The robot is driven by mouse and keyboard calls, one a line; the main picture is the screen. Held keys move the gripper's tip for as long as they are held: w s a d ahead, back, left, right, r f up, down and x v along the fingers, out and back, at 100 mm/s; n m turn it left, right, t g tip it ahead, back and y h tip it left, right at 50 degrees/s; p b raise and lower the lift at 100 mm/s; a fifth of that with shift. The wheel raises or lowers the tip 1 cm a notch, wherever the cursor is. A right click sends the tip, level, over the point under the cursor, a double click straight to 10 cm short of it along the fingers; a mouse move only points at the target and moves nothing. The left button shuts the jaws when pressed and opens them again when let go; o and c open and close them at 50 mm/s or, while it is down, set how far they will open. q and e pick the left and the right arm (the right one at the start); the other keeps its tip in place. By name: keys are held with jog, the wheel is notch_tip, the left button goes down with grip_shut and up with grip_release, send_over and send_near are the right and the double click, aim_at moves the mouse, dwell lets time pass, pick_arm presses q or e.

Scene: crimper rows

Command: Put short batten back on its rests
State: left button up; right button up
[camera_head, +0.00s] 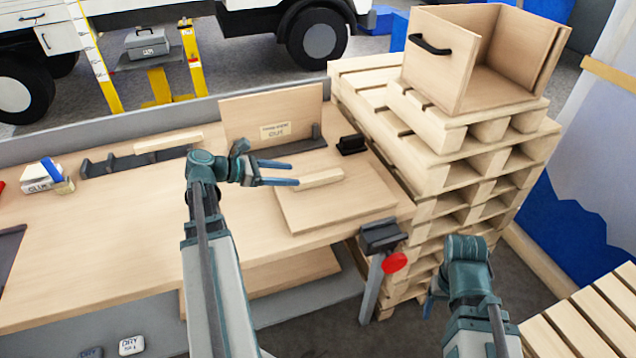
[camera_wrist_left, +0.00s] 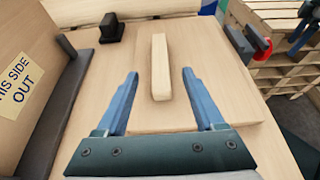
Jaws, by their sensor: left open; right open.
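A short pale batten (camera_head: 320,179) lies on a flat wooden panel (camera_head: 345,208) on the workbench. In the left wrist view the batten (camera_wrist_left: 161,66) lies ahead, its near end between my open fingertips, with space on both sides. My left gripper (camera_head: 298,174) is open and empty, its fingers pointing at the batten. My right gripper (camera_head: 432,303) is low at the right, off the bench front, mostly hidden behind its own wrist. Dark rests (camera_head: 130,163) stand at the bench's back left, with another pale batten (camera_head: 168,142) at them.
An upright panel marked "THIS SIDE OUT" (camera_head: 272,115) stands in a dark holder (camera_head: 290,146) behind the batten. A small black block (camera_head: 351,144) is near the back. A clamp with a red knob (camera_head: 395,263) is at the front corner. Stacked pallets (camera_head: 440,150) rise to the right.

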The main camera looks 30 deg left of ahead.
aim_at(317, 176)
pick_arm(q)
jog(key=shift+b+x, duration=0.6)
jog(key=shift+x, duration=1.7)
jog(key=shift+f, duration=0.15)
jog(key=b+x, duration=0.2)
jog(key=x, duration=0.3)
jog(key=shift+w, duration=0.1)
grip_shut()
